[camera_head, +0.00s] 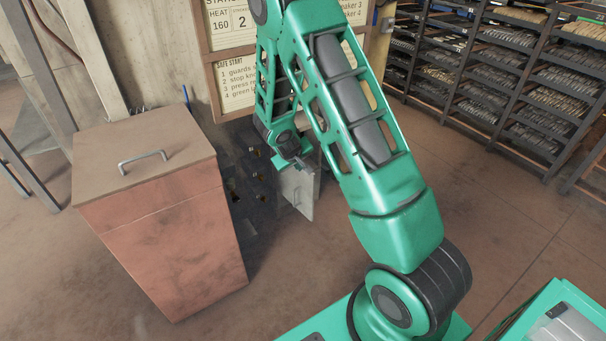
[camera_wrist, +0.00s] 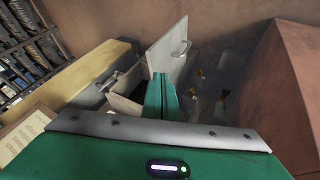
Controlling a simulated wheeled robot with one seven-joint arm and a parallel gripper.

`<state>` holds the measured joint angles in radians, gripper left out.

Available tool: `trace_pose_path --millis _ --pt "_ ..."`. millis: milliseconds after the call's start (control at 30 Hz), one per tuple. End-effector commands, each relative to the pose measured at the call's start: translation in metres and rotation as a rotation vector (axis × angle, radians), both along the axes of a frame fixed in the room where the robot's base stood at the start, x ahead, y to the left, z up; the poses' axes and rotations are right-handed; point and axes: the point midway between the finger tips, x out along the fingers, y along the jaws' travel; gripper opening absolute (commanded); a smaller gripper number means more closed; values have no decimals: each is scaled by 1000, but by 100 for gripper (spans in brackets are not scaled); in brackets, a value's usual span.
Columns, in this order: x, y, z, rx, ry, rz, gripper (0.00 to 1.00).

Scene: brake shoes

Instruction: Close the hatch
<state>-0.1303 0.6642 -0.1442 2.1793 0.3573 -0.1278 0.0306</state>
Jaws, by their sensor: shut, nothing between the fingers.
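The hatch (camera_head: 298,188) is a light grey square panel that stands out from the dark cabinet front (camera_head: 255,195), open. In the wrist view the hatch (camera_wrist: 165,57) is tilted, with a small handle (camera_wrist: 182,49) on its face. A dark opening (camera_wrist: 128,84) shows to its left. My gripper (camera_wrist: 161,82) is shut and empty, its green fingertips overlapping the lower part of the hatch in the picture. I cannot tell whether they touch it.
A copper-coloured bin (camera_head: 175,245) with a handled lid stands left of the cabinet; its side also shows in the wrist view (camera_wrist: 290,85). Sign boards (camera_head: 238,85) hang behind. Shelves of parts (camera_head: 500,75) fill the back right.

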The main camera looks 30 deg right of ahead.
Motion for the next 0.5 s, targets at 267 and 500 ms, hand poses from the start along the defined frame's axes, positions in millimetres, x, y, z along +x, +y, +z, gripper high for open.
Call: trace_pose_path --millis 267,500 --pt "20 16 -34 -25 -24 66 0" --pt "31 5 -55 -27 -24 67 0"
